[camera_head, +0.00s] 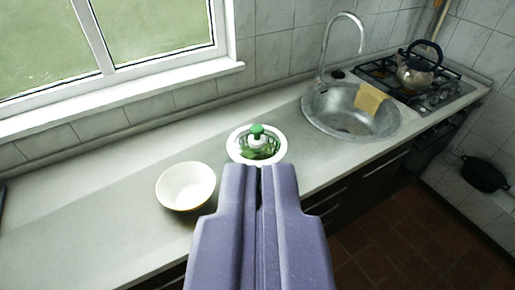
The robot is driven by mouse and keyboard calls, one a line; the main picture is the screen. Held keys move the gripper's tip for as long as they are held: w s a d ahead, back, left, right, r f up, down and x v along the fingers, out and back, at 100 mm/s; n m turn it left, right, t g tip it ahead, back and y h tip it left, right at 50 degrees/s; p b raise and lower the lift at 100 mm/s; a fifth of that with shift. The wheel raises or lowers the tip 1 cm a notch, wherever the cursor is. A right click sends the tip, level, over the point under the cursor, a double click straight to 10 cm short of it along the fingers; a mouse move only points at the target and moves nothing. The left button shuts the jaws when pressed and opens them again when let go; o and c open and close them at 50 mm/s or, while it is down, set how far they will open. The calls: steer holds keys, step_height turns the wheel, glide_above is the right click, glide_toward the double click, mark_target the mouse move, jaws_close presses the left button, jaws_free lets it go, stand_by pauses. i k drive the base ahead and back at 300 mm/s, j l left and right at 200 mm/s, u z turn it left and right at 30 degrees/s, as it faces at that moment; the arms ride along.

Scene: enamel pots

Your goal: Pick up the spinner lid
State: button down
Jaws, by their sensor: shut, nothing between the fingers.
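The spinner lid (257,130) shows a green knob on top and a white rim around a clear, greenish middle. It sits on the counter near the centre of the view, left of the sink. Whether a bowl is under it I cannot tell. My gripper (258,168) is shut and empty, with its purple fingers pressed together. Its tips appear just below the lid's near rim in the picture and may cover a little of it. I see no contact between them.
A white bowl (186,186) stands left of the lid on the counter (90,215). To the right are a steel sink (340,122) with a tall tap (325,50), a yellow cloth (370,98) and a kettle (417,72) on the stove (440,98).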

mark_target(242, 147)
steer(key=u, duration=0.45)
steer(key=i+l+u, duration=0.9)
steer(key=i+l, duration=0.15)
steer(key=l, duration=0.2)
steer(key=i+l, duration=0.2)
steer(key=i+l+u, duration=0.1)
steer(key=l, duration=0.35)
